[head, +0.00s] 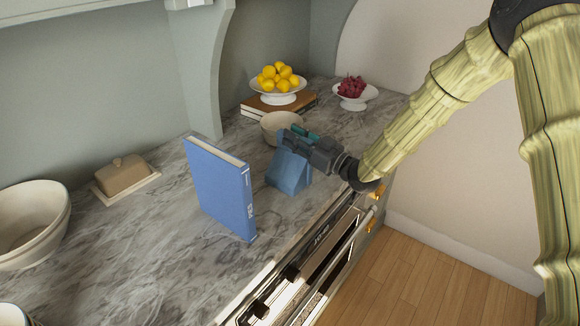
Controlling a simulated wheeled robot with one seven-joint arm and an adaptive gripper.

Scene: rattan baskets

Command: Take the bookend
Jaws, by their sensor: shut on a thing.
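A blue bookend (289,174) with a slanted, wedge-like shape is on or just above the grey marble counter, right of the middle of the head view. My gripper (292,141) is at its top and shut on it. The gripper covers the bookend's upper edge. I cannot tell whether the bookend's base touches the counter.
A blue book (220,188) stands upright just left of the bookend. A beige bowl (271,130) is close behind my gripper. Further back are a lemon bowl (278,97) on books and a bowl of red fruit (352,104). A butter dish (125,176) is left.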

